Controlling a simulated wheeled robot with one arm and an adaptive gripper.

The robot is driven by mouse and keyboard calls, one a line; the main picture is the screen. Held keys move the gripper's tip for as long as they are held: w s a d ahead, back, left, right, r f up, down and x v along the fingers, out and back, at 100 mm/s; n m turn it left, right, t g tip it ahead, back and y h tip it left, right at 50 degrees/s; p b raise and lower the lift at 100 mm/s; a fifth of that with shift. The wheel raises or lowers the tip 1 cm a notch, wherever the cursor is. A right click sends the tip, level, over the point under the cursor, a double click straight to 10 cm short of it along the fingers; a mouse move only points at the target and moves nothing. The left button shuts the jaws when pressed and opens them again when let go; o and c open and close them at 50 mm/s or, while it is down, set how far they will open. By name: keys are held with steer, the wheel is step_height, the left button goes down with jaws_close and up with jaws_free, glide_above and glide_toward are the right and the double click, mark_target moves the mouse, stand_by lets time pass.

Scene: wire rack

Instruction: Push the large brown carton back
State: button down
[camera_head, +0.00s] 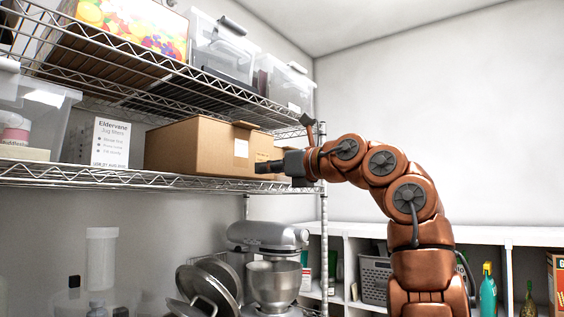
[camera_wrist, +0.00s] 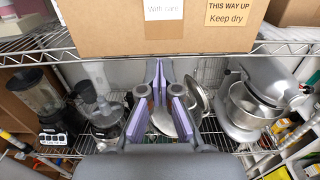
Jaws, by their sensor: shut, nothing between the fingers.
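The large brown carton (camera_head: 190,148) sits on the middle wire shelf (camera_head: 110,178) in the head view. In the wrist view, the carton (camera_wrist: 110,30) fills the top, with a white label and a "THIS WAY UP / Keep dry" label on its face. My gripper (camera_head: 260,168) is at the carton's labelled right side in the head view, and its dark fingers overlap the lower part of that face. In the wrist view, my gripper (camera_wrist: 160,68) is shut and empty, with its fingertips by the carton's lower edge. I cannot tell whether they touch it.
The upper shelf (camera_head: 180,75) runs close above. A stand mixer (camera_head: 270,262) and pot lids (camera_head: 207,290) are below. The rack's corner post (camera_head: 324,230) is near my arm.

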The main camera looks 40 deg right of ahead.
mark_target(239, 170)
steer(key=shift+p+x, duration=1)
steer(key=shift+x, duration=1.75)
